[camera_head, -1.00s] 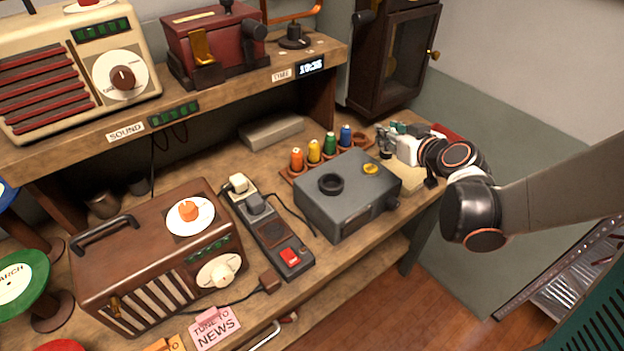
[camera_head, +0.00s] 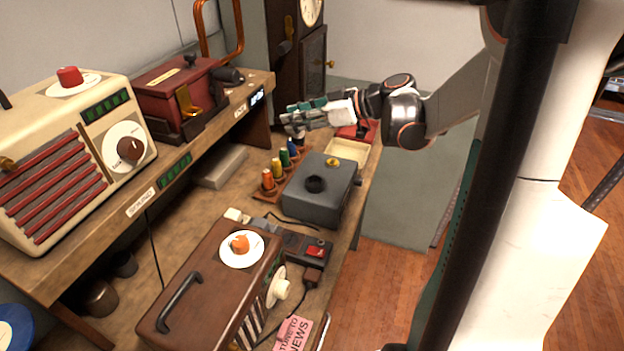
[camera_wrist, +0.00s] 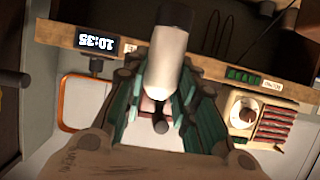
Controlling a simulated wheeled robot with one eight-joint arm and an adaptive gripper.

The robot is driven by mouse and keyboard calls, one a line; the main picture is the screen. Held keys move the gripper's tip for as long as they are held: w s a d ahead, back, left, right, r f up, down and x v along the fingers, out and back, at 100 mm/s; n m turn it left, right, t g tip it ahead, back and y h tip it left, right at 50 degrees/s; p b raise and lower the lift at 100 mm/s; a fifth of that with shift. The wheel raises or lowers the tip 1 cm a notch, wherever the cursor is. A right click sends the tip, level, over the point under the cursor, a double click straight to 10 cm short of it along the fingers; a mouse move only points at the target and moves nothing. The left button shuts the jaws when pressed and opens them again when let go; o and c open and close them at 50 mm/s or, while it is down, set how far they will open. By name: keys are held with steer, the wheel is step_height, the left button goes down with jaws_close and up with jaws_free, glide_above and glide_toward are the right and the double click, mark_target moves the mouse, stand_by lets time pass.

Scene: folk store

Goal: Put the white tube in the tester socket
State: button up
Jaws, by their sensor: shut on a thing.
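My gripper (camera_head: 300,116) has teal fingers and is shut on the white tube (camera_wrist: 164,75), which shows between the fingers in the wrist view. In the head view the gripper is above the far end of the rack of coloured tubes, and the held tube is mostly hidden there. The tester is a grey box (camera_head: 307,205) on the bench.
A rack (camera_head: 284,186) with orange, yellow, green and blue tubes stands left of the tester. A pale open box (camera_head: 350,150) is behind it. A brown radio (camera_head: 205,290) and a power strip (camera_head: 309,248) are nearer. A shelf (camera_head: 215,130) overhangs the left side.

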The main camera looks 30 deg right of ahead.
steer(key=s+d+r+n+g+y, duration=0.1)
steer(key=s+d+r, duration=0.15)
steer(key=r, duration=0.25)
steer(key=f+b, duration=0.2)
steer(key=f, duration=0.4)
steer(key=f+b, duration=0.2)
steer(key=f, duration=0.5)
steer(key=d+f+b, duration=0.1)
steer(key=f, duration=0.6)
steer(key=shift+b, duration=0.4)
steer(key=shift+f, duration=0.15)
steer(key=o, duration=0.8)
steer(key=p+v, duration=0.3)
steer(key=v, duration=0.9)
